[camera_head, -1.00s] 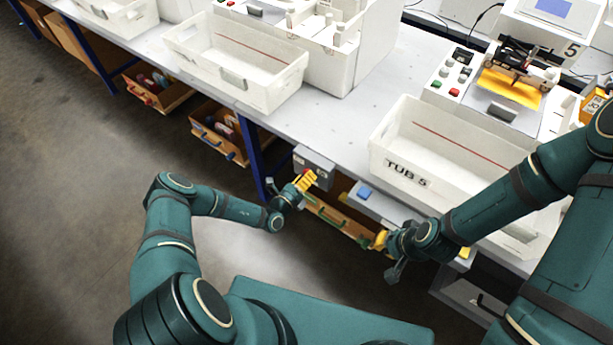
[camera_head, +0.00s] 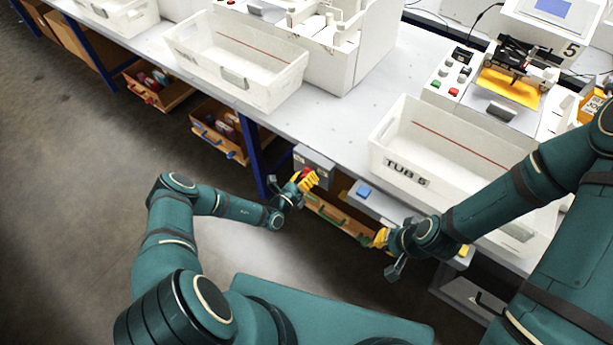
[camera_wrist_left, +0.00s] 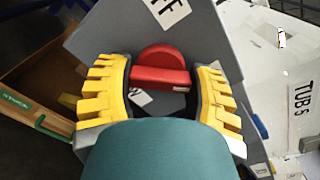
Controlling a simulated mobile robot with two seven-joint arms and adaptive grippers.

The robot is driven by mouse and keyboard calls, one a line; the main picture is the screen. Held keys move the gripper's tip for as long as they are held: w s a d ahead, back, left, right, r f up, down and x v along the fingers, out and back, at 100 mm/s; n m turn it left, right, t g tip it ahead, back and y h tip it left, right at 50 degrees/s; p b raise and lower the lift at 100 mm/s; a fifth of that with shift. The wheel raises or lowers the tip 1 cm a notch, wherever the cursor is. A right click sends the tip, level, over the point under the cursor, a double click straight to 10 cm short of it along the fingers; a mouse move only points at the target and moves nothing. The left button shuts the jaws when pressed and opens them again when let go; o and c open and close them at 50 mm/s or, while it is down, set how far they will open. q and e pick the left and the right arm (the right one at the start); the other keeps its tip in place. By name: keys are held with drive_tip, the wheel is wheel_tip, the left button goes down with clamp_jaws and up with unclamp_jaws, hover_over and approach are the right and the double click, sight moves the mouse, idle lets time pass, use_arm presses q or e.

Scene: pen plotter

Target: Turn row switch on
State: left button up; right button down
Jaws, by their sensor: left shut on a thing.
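The row switch is a red rotary knob with a bar handle (camera_wrist_left: 160,77) on a grey box (camera_wrist_left: 225,40), which hangs under the table edge in the head view (camera_head: 318,160). A white label ending in "FF" (camera_wrist_left: 172,12) is above the knob, and another label (camera_wrist_left: 140,97) is partly hidden below it. My left gripper (camera_wrist_left: 160,84) has its yellow fingers on both ends of the red bar and is shut on it. The bar lies roughly across the wrist view. My right gripper (camera_head: 380,238) is below the table edge, away from the switch; its finger opening is unclear.
A white tub marked TUB 5 (camera_head: 405,172) stands on the table (camera_head: 345,125) above. An open wooden drawer with a green handle (camera_head: 340,217) is beside the switch box. A blue table leg (camera_head: 257,165) is to the left. The floor at the left is clear.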

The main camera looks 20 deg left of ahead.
use_arm(q)
drive_tip(key=o, duration=1.2)
drive_tip(key=shift+s, duration=0.1)
drive_tip(key=v, duration=1.2)
